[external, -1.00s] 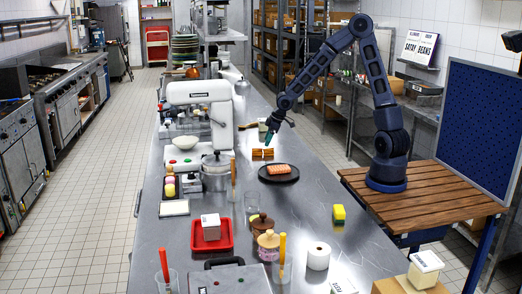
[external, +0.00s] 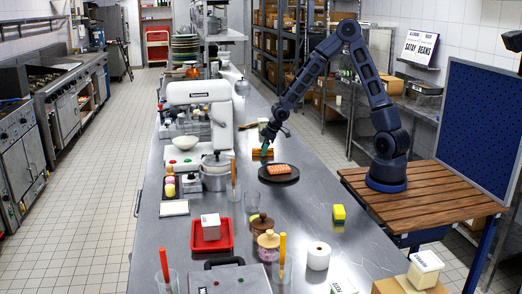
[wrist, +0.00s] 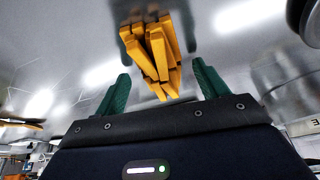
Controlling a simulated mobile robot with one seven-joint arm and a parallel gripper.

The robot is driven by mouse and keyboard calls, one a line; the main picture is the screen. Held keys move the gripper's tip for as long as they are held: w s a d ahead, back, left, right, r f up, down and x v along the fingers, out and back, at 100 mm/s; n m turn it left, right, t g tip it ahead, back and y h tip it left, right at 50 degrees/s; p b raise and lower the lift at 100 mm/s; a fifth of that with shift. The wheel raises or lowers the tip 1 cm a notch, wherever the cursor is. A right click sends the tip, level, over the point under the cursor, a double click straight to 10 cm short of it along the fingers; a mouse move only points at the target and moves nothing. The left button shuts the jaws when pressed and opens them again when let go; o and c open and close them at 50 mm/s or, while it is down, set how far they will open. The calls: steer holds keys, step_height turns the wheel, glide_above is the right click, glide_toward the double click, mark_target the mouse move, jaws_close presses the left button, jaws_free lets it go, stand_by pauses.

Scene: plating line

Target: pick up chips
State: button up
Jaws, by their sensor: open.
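The chips are a bundle of yellow-orange sticks. In the wrist view the chips (wrist: 158,50) lie ahead of my gripper, between the lines of its two fingers. In the external view the chips (external: 262,153) lie on the steel counter just behind the dark round plate. My gripper (external: 265,151) is low over them, its green fingertips close to the sticks. Whether a fingertip touches the chips cannot be told.
The dark plate (external: 279,178) with an orange-pink block (external: 274,170) sits just in front of the chips. A lidded pot (external: 215,172) stands to the left, beside a white machine (external: 201,96). The counter (external: 310,200) between plate and sponge is clear.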

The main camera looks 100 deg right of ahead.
steer(key=shift+c, duration=0.4)
steer(key=c, duration=1)
steer(key=shift+r, duration=0.15)
